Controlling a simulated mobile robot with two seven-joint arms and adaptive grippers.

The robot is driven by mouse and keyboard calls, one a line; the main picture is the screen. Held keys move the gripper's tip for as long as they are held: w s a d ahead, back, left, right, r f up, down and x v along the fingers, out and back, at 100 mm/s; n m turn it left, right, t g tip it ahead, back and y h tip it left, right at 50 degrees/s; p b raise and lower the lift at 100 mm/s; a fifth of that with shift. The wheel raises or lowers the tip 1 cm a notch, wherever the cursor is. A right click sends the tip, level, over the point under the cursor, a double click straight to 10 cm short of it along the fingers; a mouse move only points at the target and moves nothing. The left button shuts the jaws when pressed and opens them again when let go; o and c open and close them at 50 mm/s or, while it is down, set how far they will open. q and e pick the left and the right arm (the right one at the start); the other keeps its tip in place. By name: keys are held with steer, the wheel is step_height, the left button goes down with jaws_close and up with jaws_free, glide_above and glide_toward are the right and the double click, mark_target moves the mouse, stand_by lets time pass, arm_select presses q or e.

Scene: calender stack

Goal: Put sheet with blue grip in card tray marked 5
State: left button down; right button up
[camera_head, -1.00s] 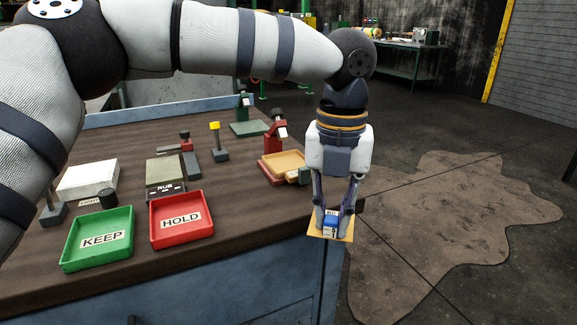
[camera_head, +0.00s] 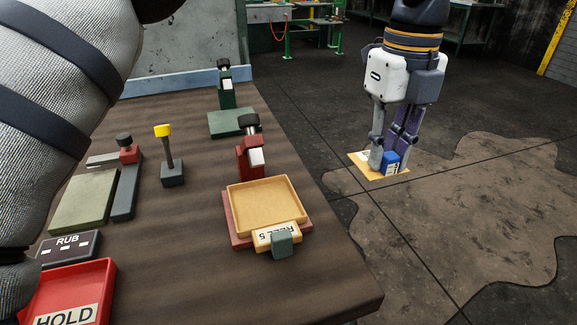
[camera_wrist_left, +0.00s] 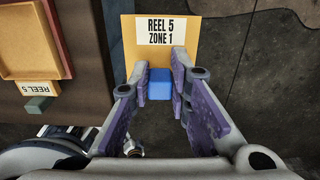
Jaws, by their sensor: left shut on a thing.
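My left gripper (camera_head: 388,160) is shut on the blue grip (camera_head: 391,161) of a yellow sheet (camera_head: 362,166). In the left wrist view the blue grip (camera_wrist_left: 160,84) sits between the fingers, and the sheet (camera_wrist_left: 190,56) carries a label "REEL 5 ZONE 1". The gripper and sheet are off the table's right edge, over the floor. The tan card tray (camera_head: 266,203), with a tag reading "REEL 5" on its front, stands on the table; it looks empty. In the wrist view the tray (camera_wrist_left: 30,40) is at the left, apart from the sheet. My right gripper does not show.
A red clamp-like post (camera_head: 250,155) stands behind the tray, and a green one (camera_head: 226,95) farther back. A yellow-topped post (camera_head: 168,155), a block marked "RUB" (camera_head: 68,248) and the red HOLD tray (camera_head: 105,285) are at the left. The table's front right is bare.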

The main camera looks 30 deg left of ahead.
arm_select(q)
steer(key=shift+w+a+r, duration=0.15)
steer(key=shift+w, duration=0.05)
steer(key=p, duration=0.2)
glide_above(267, 212)
steer(key=shift+w+r, duration=0.1)
steer(key=shift+w, duration=0.05)
steer(key=f+b, duration=0.1)
steer(key=f, duration=0.3)
steer(key=shift+s, duration=0.2)
steer(key=shift+r, duration=0.15)
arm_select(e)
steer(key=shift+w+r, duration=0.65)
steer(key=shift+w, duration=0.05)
arm_select(q)
steer(key=c, duration=1.5)
jaws_free()
step_height(267, 212, up, 12)
steer(key=p, duration=0.2)
steer(key=shift+r+p, duration=0.1)
steer(key=shift+p, duration=0.2)
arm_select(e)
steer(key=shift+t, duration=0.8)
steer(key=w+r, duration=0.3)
